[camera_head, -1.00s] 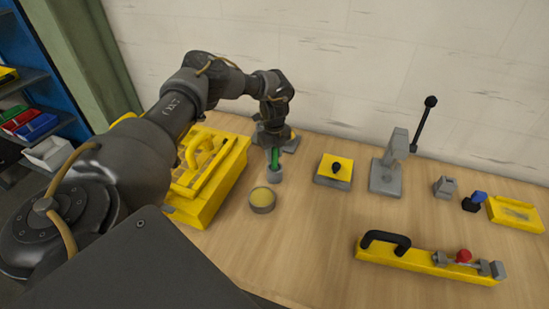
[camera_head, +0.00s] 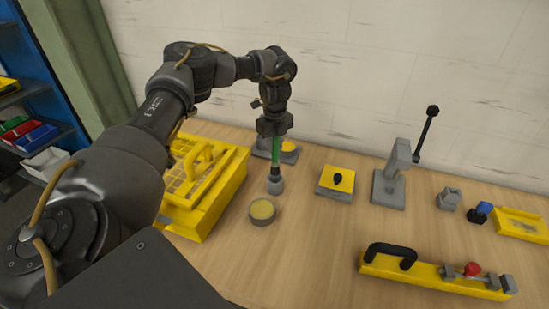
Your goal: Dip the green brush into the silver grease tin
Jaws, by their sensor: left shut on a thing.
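My left gripper (camera_head: 274,137) is shut on the upper part of the green brush (camera_head: 275,153) and points straight down. The brush is upright, with its dark lower part directly above or still inside the mouth of a small grey cup (camera_head: 275,187); I cannot tell which. The silver grease tin (camera_head: 262,221) is round and open, with yellow grease inside. It stands on the table just in front of the cup, slightly left. My right gripper is not in view.
A yellow case (camera_head: 218,202) stands left of the tin. A yellow-topped block (camera_head: 335,183), a grey lever press (camera_head: 390,187) and a yellow bar with a black handle (camera_head: 430,270) are to the right. The wooden table (camera_head: 310,240) is clear right of the tin.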

